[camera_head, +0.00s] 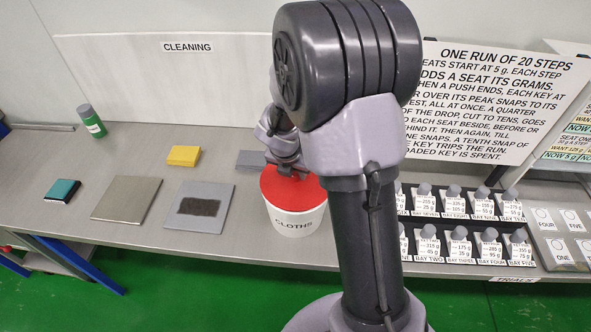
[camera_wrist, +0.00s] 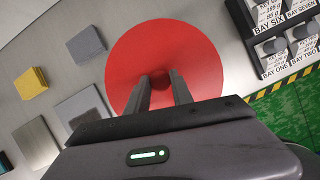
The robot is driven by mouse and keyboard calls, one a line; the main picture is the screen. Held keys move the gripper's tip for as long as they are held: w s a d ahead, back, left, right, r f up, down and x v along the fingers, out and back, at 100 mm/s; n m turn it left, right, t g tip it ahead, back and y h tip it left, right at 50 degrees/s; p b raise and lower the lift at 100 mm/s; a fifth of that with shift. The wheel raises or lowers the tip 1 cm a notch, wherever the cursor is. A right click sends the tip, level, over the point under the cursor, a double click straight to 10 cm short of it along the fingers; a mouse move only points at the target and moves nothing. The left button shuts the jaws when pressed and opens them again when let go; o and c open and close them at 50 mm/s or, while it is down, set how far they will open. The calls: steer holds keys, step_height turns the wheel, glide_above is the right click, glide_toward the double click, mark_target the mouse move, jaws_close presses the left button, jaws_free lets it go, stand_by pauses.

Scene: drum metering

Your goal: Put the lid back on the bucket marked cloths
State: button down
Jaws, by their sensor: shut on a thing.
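The white bucket marked CLOTHS (camera_head: 297,228) stands on the grey bench at the middle of the head view. A round red lid (camera_head: 290,194) is at the bucket's mouth, and it also fills the middle of the wrist view (camera_wrist: 198,55). My gripper (camera_wrist: 162,84) is over the lid's centre, its two fingers shut on the small red knob there. The lid looks roughly level and over the opening. I cannot tell whether it is fully seated or slightly raised. My arm hides part of the lid and of the bucket's right side.
A yellow sponge (camera_head: 184,156), a grey block (camera_head: 251,160), a plate with a dark patch (camera_head: 203,206), a plain plate (camera_head: 126,198), a teal block (camera_head: 62,191) and a green bottle (camera_head: 91,121) lie or stand to the left. Racks of labelled weights (camera_head: 460,243) stand close right.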

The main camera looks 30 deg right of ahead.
steer(key=c, duration=1)
jaws_free()
steer(key=shift+c, duration=0.2)
steer(key=shift+o, duration=0.5)
steer(key=o, duration=0.4)
step_height(320, 180, up, 7)
steer(key=p, duration=0.8)
steer(key=shift+r, duration=0.1)
